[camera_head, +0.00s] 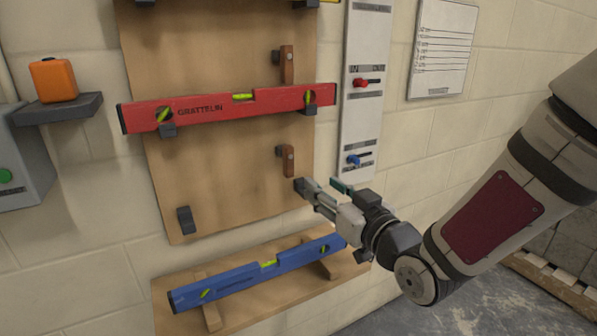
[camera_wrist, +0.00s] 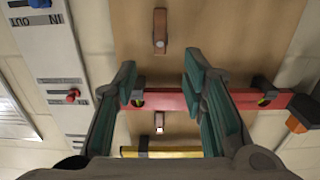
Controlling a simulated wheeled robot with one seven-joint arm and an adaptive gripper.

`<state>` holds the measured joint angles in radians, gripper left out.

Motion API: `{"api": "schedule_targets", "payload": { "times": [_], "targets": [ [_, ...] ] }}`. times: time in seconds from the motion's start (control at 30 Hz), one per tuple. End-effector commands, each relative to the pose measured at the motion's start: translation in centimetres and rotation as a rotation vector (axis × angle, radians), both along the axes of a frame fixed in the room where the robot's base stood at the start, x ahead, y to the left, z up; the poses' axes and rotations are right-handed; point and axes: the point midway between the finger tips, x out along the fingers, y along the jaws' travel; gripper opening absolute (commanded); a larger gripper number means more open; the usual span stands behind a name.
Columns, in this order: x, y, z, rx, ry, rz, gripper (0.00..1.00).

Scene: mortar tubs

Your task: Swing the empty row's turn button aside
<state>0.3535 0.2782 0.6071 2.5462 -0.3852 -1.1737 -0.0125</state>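The empty row's turn button (camera_head: 288,162) is a small brown wooden bar on the board, standing upright at the row's right end. The row's two dark hooks, left (camera_head: 185,220) and right (camera_head: 300,188), hold no level. The button also shows upright near the top of the upside-down wrist view (camera_wrist: 160,32). My gripper (camera_head: 324,187) is open, just right of and below the button in the head view. In the wrist view its green-padded fingers (camera_wrist: 161,78) stand apart, with nothing between them. I see no contact with the button.
A red level (camera_head: 240,108) rests on the row above, below another upright turn button (camera_head: 287,65). A blue level (camera_head: 250,274) lies on the low wooden shelf (camera_head: 238,312). A switch panel (camera_head: 358,122) stands right of the board. An orange box (camera_head: 54,80) sits at left.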

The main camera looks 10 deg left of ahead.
Motion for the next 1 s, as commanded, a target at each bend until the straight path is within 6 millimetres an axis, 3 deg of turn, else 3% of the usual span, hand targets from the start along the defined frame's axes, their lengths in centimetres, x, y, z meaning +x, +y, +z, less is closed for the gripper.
{"api": "schedule_targets", "payload": {
  "times": [0.17, 0.7, 1.0],
  "targets": [
    [1.5, 1.1, 0.1, 0.004, -0.002, 0.003, 0.38],
    [9.7, 6.6, 0.0, 0.003, -0.001, 0.001, 0.38],
    [11.3, 7.7, 0.1, 0.001, -0.001, 0.000, 0.38]
  ]
}}
